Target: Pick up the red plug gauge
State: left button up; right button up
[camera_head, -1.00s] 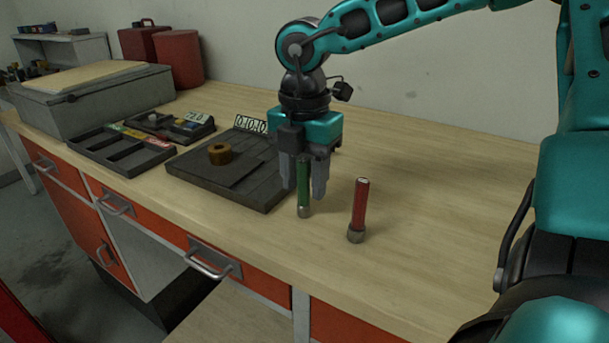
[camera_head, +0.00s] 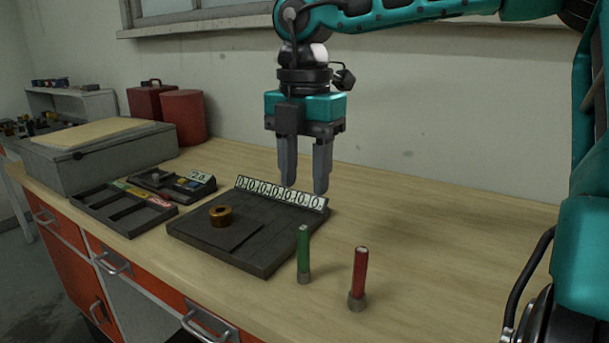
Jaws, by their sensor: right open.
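The red plug gauge (camera_head: 360,273) stands upright on the bench top, with a grey metal foot at its lower end. A green plug gauge (camera_head: 304,252) stands upright to its left, close to the front right side of the dark board. My right gripper (camera_head: 304,189) is open and empty, fingers pointing down, above and behind both gauges. It touches neither gauge. My left gripper is not in view.
The dark board (camera_head: 190,232) carries a brass ring (camera_head: 220,215) and a row of number cards (camera_head: 280,193). A compartment tray (camera_head: 122,210) and a small instrument (camera_head: 172,184) lie left. The bench (camera_head: 450,240) is clear to the right.

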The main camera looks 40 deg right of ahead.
aim_at(357, 296)
jog(key=k+j, duration=0.75)
jog(key=j, duration=0.2)
